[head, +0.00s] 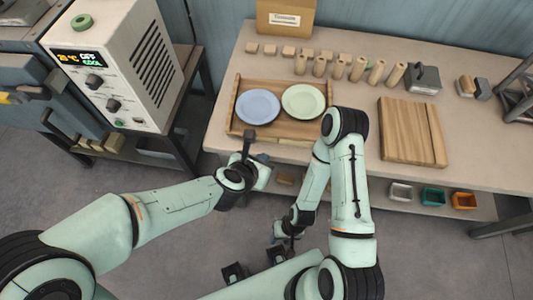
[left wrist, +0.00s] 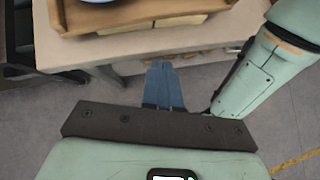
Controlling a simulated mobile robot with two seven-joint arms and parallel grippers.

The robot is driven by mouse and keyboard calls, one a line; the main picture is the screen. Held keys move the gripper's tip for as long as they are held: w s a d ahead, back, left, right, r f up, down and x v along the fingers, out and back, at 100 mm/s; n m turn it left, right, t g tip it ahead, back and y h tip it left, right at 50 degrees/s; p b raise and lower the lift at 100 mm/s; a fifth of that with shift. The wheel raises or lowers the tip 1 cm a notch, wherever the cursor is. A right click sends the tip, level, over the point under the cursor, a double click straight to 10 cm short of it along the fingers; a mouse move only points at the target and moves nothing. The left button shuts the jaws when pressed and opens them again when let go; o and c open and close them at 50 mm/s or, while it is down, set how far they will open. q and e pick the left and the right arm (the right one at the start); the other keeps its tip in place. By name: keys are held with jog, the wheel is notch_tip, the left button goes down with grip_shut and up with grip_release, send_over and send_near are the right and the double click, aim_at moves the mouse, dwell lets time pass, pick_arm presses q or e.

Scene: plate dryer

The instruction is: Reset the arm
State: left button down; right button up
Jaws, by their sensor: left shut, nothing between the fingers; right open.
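My left gripper (head: 248,135) is in front of the wooden tray at the table's near edge, in the head view. In the left wrist view its blue-grey fingers (left wrist: 164,85) are together with nothing between them, over the gap between table edge and floor. My right arm (head: 345,190) rises from the bottom, bends at an elbow beside the table edge and folds back down. My right gripper (head: 288,240) hangs low over the floor, open and empty; its fingers are small and partly unclear.
The wooden tray (head: 236,125) holds a blue plate (head: 258,107) and a pale green plate (head: 304,101). A slatted board (head: 411,132) lies to the right. A dryer-like machine (head: 120,65) stands at left. Small bins (head: 433,196) sit on the lower shelf.

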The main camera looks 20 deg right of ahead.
dwell(0.6)
pick_arm(q)
jog(key=a+f+m+g+y, duration=0.1)
jog(key=a+f+m+y, duration=0.1)
jog(key=a+f+m, duration=0.55)
jog(key=a+f+m+g+y, duration=0.25)
jog(key=a+f, duration=0.55)
jog(key=f, duration=0.6)
jog(key=s+a+f+m+g, duration=0.1)
jog(key=s+a+f+m, duration=0.3)
jog(key=s+f+m, duration=0.2)
jog(key=s+a+f+m+g+h, duration=0.1)
jog(key=s+a+f+m, duration=0.4)
jog(key=s, duration=0.5)
jog(key=shift+f+m+g, duration=0.45)
jog(key=shift+m+g, duration=0.05)
jog(key=shift+g, duration=0.05)
jog(key=shift+w+a+h, duration=0.1)
jog(key=shift+a+h, duration=0.05)
jog(key=shift+h, duration=0.1)
